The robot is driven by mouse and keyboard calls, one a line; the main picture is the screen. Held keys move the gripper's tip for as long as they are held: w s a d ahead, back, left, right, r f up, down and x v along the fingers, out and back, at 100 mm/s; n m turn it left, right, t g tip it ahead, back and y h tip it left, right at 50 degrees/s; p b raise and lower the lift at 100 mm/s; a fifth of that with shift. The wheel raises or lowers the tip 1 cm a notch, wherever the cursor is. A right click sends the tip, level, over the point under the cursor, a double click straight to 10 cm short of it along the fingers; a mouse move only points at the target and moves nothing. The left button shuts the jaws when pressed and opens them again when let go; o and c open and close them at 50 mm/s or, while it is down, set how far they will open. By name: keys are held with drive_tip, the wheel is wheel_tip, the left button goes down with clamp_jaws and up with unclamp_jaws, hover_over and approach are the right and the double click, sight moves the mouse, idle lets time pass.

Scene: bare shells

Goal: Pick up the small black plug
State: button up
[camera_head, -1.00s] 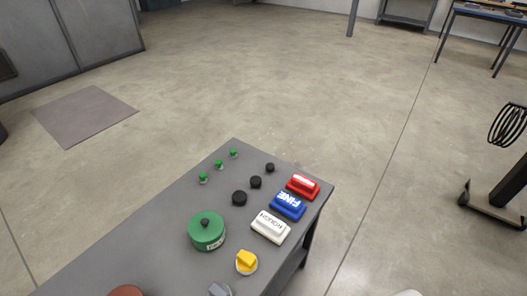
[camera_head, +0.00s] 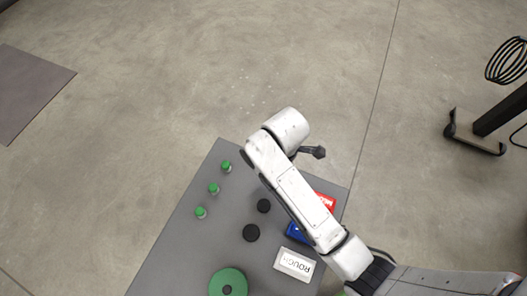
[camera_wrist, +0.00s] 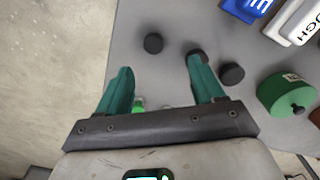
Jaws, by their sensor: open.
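Three black plugs show in the wrist view. The small black plug (camera_wrist: 153,43) stands on the grey table, just beyond the gap between my fingertips and apart from them. My gripper (camera_wrist: 159,68) is open and empty, its teal fingers spread. The middle black plug (camera_wrist: 196,53) is partly covered by the right finger. The large black plug (camera_wrist: 231,74) is to its right. In the head view my arm hides the small plug and my gripper, while the middle plug (camera_head: 264,206) and large plug (camera_head: 251,232) show left of the arm.
On the grey table (camera_head: 190,240) are several green-topped pegs (camera_head: 214,188), a green round container (camera_head: 228,284), a white "ROUGH" block (camera_head: 294,264), a blue block (camera_head: 296,233) and a red block (camera_head: 326,202). A black stand (camera_head: 490,120) is on the floor at right.

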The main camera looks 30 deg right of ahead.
drive_tip(key=f, duration=0.2)
drive_tip(key=w+f, duration=0.1)
drive_tip(key=f, duration=0.1)
drive_tip(key=shift+w+f, duration=0.2)
drive_tip(key=shift+s+d+f, duration=0.1)
drive_tip(key=shift+d+f, duration=0.05)
drive_tip(key=shift+f, duration=2.9)
drive_tip(key=c, duration=1.1)
